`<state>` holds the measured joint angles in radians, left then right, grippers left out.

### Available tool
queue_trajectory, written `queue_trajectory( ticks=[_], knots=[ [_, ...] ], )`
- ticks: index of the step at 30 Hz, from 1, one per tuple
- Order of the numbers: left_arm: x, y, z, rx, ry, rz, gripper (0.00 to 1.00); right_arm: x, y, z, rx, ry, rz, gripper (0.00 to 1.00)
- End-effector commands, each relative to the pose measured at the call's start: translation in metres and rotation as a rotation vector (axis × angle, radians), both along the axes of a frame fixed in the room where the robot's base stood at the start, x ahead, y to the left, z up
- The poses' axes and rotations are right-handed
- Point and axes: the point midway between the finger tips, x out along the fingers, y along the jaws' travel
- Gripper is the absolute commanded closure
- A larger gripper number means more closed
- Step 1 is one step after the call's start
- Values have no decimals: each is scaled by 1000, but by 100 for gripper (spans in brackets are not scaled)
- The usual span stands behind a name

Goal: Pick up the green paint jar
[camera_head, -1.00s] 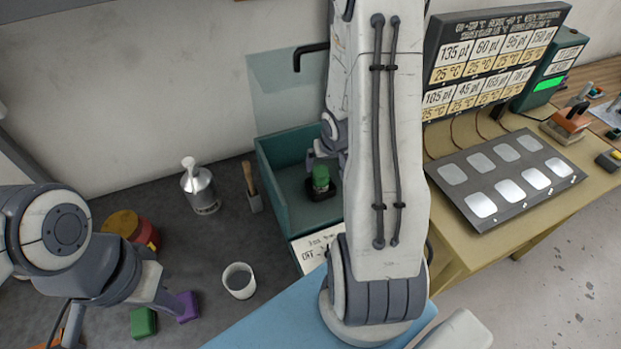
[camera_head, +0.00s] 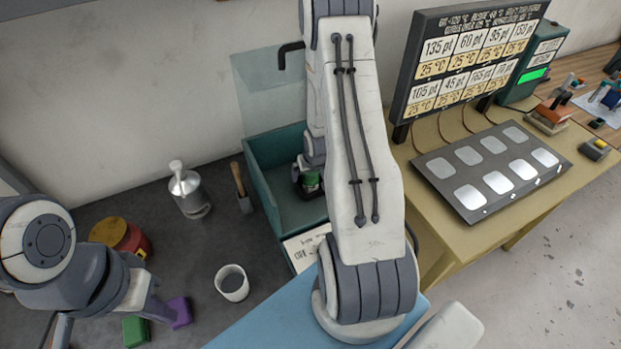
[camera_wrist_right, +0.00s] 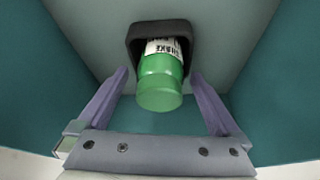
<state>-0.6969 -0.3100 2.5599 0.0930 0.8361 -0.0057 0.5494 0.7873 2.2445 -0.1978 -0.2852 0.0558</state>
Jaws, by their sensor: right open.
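The green paint jar (camera_head: 312,181) stands in a dark holder inside the teal open box (camera_head: 290,212). My right arm covers part of it in the head view. In the right wrist view the jar (camera_wrist_right: 160,82) has a white label, and its far end is in the black holder (camera_wrist_right: 133,38). My right gripper (camera_wrist_right: 160,76) is open, with one finger on each side of the jar. Gaps show between the fingers and the jar. My left gripper (camera_head: 158,308) is at the lower left, above the dark bench; its jaw opening is unclear.
The teal box walls surround the right gripper. A metal bottle (camera_head: 189,192), a brush holder (camera_head: 244,200) and a white cup (camera_head: 232,283) stand left of the box. Purple (camera_head: 180,313) and green (camera_head: 136,331) blocks lie near my left gripper.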

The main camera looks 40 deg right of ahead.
Motion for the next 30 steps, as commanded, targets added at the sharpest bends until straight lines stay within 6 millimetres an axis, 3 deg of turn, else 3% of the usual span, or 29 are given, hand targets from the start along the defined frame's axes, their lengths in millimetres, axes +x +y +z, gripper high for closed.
queue_trajectory(
  ticks=[1,8,22,28,30],
  knots=[
    [0,0,0,0,0,0,100,0,0,0,0,0,0,12],
    [0,0,0,0,0,0,100,0,0,0,1,1,-1,99],
    [0,0,-3,0,0,0,100,1,0,10,-2,-4,1,100],
    [0,0,-5,0,0,1,100,1,-1,42,-4,-7,1,100],
    [0,0,1,0,0,1,100,-12,-8,53,-2,0,-6,100]
  ],
)
